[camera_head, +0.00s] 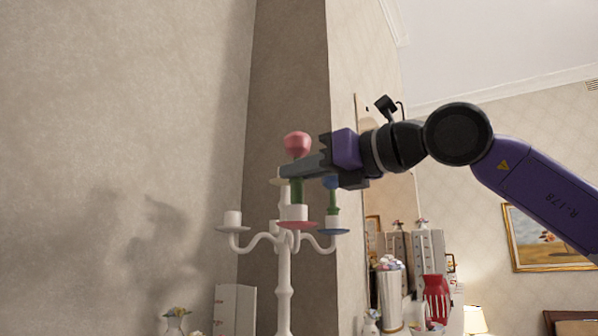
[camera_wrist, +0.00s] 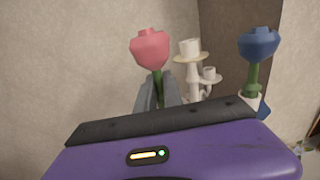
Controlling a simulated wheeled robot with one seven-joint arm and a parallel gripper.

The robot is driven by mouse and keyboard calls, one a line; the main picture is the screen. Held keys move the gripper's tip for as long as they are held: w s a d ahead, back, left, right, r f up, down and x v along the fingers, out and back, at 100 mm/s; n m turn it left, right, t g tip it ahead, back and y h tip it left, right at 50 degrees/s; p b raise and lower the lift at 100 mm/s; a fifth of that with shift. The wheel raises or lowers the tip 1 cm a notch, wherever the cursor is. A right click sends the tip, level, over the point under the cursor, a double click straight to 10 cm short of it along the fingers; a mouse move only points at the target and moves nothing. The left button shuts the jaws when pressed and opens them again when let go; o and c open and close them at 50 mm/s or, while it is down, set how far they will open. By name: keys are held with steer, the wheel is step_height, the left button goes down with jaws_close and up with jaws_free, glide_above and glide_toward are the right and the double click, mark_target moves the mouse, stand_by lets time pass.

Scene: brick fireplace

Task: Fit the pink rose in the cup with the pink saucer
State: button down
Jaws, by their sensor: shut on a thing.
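The pink rose (camera_head: 297,144) is upright, with my gripper (camera_head: 303,168) shut on its green stem. In the wrist view the rose (camera_wrist: 149,46) rises between the fingers of my gripper (camera_wrist: 158,92). The white cup (camera_head: 294,212) with the pink saucer (camera_head: 297,225) sits on the candelabra's near arm, right under the rose. The lower stem meets the cup's top edge in the head view; I cannot tell how deep it sits. In the wrist view, my gripper hides the stem's lower end and this cup.
The white candelabra (camera_head: 284,275) has a blue rose (camera_wrist: 258,45) in the cup with the blue saucer (camera_head: 333,231), close to the right. An empty cup (camera_head: 232,218) is at the left, and another cup (camera_wrist: 190,48) at the top. A wall corner stands behind.

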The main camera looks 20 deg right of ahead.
steer(key=shift+f+b, duration=1.35)
steer(key=shift+b, duration=0.05)
steer(key=c, duration=1.4)
jaws_free()
steer(key=b+v, duration=0.1)
steer(key=v, duration=0.6)
steer(key=shift+s+d, duration=0.2)
steer(key=shift+s, duration=0.15)
